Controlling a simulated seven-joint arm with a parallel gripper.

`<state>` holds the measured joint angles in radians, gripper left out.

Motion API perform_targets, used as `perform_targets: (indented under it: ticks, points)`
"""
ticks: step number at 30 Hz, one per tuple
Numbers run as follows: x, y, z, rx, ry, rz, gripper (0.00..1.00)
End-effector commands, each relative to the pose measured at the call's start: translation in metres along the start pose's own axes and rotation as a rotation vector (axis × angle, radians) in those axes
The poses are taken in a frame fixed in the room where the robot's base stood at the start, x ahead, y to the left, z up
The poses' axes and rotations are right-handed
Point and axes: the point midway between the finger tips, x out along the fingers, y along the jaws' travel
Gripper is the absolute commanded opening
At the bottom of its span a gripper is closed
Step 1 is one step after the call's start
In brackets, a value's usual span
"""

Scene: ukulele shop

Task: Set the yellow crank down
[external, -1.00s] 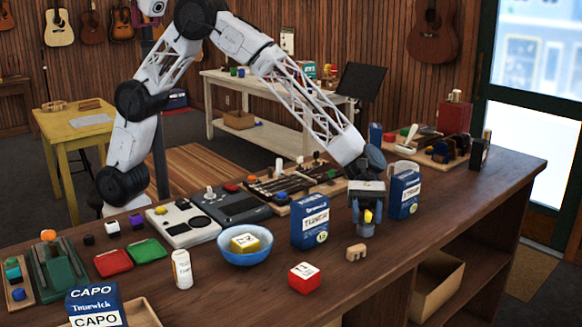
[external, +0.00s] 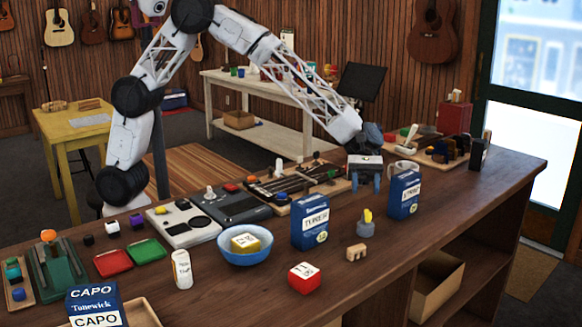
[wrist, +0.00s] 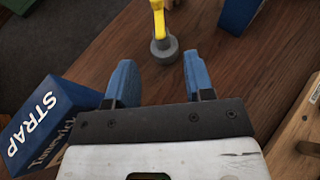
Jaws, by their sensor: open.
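The yellow crank (external: 367,215) stands on a small grey round base (external: 366,229) on the wooden counter, between the two blue boxes and near the front edge. In the wrist view the crank (wrist: 158,22) rises from its grey base (wrist: 164,48), ahead of the fingers. My gripper (external: 364,183) is above the counter, behind the crank and apart from it. In the wrist view its two blue fingers (wrist: 156,80) are spread with nothing between them.
Blue boxes stand left (external: 311,221) and right (external: 404,195) of the crank. A small wooden piece (external: 356,252) and a red cube (external: 304,278) lie nearer the front. A blue bowl (external: 245,254) holds a yellow block.

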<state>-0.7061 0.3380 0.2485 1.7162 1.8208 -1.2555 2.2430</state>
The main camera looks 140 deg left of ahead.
Motion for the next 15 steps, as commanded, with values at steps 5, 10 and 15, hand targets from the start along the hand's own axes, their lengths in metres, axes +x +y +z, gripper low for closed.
perform_targets:
  ticks: [5,10,15]
  points:
    - [-0.018,0.000,0.001,0.002,0.001,0.001,0.48]
    - [-0.025,0.000,0.001,0.001,0.001,0.000,0.48]
    - [-0.026,0.000,0.001,0.001,0.000,0.000,0.48]
